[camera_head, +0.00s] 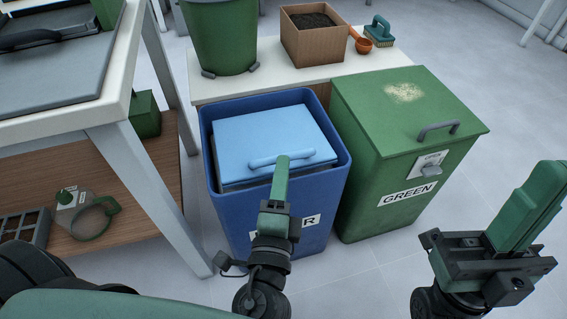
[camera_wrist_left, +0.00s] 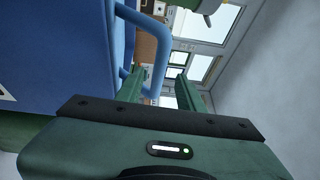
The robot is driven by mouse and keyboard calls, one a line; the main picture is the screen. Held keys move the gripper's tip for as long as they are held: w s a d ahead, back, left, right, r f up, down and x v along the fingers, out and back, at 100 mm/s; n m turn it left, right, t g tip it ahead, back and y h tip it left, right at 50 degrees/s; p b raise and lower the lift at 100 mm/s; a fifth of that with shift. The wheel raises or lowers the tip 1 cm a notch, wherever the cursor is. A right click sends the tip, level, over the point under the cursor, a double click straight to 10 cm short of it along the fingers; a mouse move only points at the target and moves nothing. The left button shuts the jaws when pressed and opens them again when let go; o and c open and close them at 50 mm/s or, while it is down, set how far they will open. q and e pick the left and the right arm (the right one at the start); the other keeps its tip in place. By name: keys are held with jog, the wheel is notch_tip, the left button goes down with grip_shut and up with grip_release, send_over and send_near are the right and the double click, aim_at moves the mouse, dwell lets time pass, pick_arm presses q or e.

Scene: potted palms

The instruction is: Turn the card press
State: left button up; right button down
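The card press appears to be the light blue lid-like plate (camera_head: 262,138) lying in the mouth of the dark blue bin (camera_head: 228,208). Its raised blue handle (camera_head: 262,163) shows near the plate's front edge and as a loop in the left wrist view (camera_wrist_left: 158,34). My left gripper (camera_head: 282,166) is at the handle. In the left wrist view its two green fingers (camera_wrist_left: 160,76) are apart, with the handle close to the left finger; I cannot tell whether they touch. My right gripper (camera_head: 532,205) is off to the right, away from the bins; its opening is unclear.
A closed green bin (camera_head: 405,105) labelled GREEN stands right of the blue bin. Behind are a green pot (camera_head: 222,35), a box of soil (camera_head: 314,35), an orange scoop (camera_head: 363,45) and a brush (camera_head: 379,32). A white-topped bench (camera_head: 118,80) bounds the left.

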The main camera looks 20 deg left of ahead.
pick_arm(q)
jog(key=p+x, duration=0.1)
jog(key=x, duration=0.6)
jog(key=shift+w+a+r, duration=0.1)
jog(key=shift+w, duration=0.25)
grip_shut()
dwell(1.1)
